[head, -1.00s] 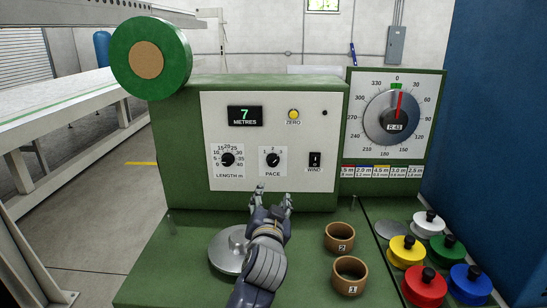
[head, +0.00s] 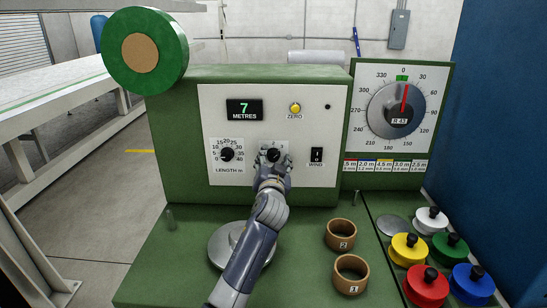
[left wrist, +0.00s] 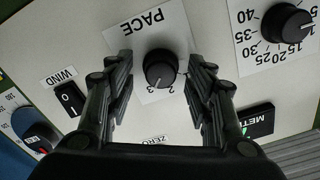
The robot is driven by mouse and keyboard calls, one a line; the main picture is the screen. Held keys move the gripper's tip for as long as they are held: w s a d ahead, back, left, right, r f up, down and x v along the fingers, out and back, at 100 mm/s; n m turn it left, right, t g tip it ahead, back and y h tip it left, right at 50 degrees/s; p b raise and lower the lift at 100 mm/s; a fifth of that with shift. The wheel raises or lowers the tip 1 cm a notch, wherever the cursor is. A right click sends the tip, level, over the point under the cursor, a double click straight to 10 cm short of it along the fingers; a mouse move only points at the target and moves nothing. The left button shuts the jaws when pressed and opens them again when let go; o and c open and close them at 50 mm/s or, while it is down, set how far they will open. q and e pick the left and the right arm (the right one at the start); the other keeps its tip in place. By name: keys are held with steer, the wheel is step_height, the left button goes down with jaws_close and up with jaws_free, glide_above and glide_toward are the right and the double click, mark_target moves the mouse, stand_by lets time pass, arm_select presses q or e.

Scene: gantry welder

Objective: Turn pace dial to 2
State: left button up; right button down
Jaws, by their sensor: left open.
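The pace dial (left wrist: 160,68) is a small black knob on a white label on the panel (head: 225,180). In the left wrist view it appears upside down, with a 2 and a 3 readable at its lower edge; its exact setting is hard to tell. My left gripper (left wrist: 160,65) is open, with one finger on each side of the pace dial; contact with it is not clear. In the head view my left gripper (head: 273,157) covers part of the dial (head: 274,153). My right gripper is not in view.
The length dial (head: 227,154) is left of the pace dial and the wind switch (head: 316,155) is right. The yellow zero button (head: 295,108) is above. Wooden rings (head: 340,234) and coloured knobbed discs (head: 409,249) stand on the green bench at lower right.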

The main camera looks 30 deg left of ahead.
arm_select(q)
steer(key=shift+w+a+r, duration=0.1)
steer(key=shift+w+a, duration=0.05)
steer(key=shift+w, duration=0.15)
steer(key=shift+a, duration=0.1)
steer(key=c, duration=1.1)
steer(key=shift+o, duration=0.2)
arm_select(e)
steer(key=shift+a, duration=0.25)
